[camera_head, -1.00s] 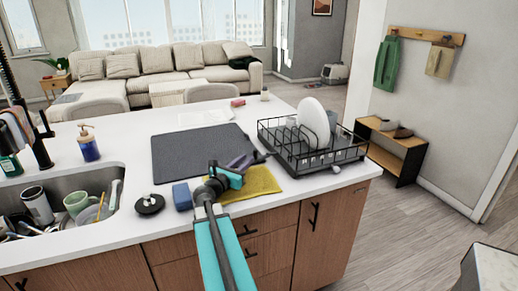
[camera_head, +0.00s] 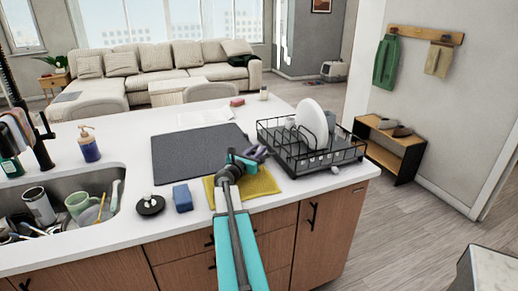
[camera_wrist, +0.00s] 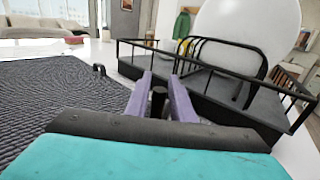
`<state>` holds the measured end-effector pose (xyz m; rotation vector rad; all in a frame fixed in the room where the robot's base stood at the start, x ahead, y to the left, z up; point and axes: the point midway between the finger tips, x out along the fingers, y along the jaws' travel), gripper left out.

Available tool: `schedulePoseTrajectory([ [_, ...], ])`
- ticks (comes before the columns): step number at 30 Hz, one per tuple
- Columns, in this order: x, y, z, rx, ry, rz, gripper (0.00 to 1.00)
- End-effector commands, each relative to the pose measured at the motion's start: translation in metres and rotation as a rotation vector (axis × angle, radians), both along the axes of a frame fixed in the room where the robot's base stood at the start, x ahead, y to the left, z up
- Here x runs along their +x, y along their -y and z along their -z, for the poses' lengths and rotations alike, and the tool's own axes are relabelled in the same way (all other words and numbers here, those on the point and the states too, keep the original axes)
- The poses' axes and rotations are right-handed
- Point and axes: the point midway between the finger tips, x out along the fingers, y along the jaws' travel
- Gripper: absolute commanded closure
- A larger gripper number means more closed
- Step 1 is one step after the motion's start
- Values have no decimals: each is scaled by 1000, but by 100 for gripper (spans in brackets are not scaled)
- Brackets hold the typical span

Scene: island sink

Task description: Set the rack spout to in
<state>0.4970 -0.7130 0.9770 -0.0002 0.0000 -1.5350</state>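The black wire dish rack (camera_head: 310,160) stands at the right end of the white island counter. My gripper (camera_head: 258,152) has purple fingers and is at the rack's left front side, above the counter. In the wrist view, my gripper (camera_wrist: 160,75) points toward the rack (camera_wrist: 235,105), with a gap between its fingers. A short dark upright piece (camera_wrist: 158,101) shows between the fingers; I cannot tell whether it is the spout or part of my gripper. A small black hook-like piece (camera_wrist: 100,70) shows to the left of the fingers. The spout's setting cannot be made out.
A white plate (camera_head: 312,117) stands in the rack. A dark grey mat (camera_head: 195,150) lies left of my gripper, and a yellow cloth (camera_head: 258,184) lies below my arm. A blue sponge (camera_head: 182,198), a black stopper (camera_head: 150,205) and a filled sink (camera_head: 60,205) are further left.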

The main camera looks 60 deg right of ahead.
Motion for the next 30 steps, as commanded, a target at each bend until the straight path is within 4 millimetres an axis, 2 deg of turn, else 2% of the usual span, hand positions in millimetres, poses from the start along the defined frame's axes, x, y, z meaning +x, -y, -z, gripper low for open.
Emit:
schedulePoseTrajectory([
  [6,1,11,0,0,0,-1,78],
  [16,1,12,0,0,0,-2,78],
  [20,1,12,0,0,0,-2,99],
  [30,2,11,0,0,0,-6,100],
])
